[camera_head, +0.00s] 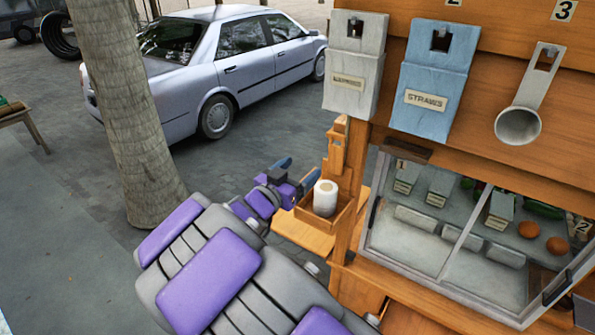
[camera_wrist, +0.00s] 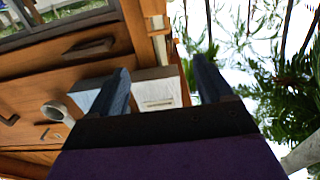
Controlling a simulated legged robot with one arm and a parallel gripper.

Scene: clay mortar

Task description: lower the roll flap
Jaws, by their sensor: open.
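A white roll (camera_head: 325,197) stands upright in a small open wooden box (camera_head: 316,222) at the left side of the stall. A narrow upright wooden piece with a notch (camera_head: 335,150) rises behind the roll; I cannot tell for certain whether it is the roll flap. My gripper (camera_head: 300,170) is open, its blue fingers just left of the roll and box. I see nothing held. In the wrist view the gripper (camera_wrist: 160,72) has its two fingers wide apart, with a pale labelled box (camera_wrist: 155,92) and wooden post (camera_wrist: 158,45) behind the gap. The roll is not clearly visible there.
Grey (camera_head: 354,65) and blue (camera_head: 434,80) dispensers and a metal cup holder (camera_head: 519,125) hang on the wooden stall front. A glazed case (camera_head: 445,245) sits below them. A tree trunk (camera_head: 125,110) and a parked car (camera_head: 215,65) stand to the left.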

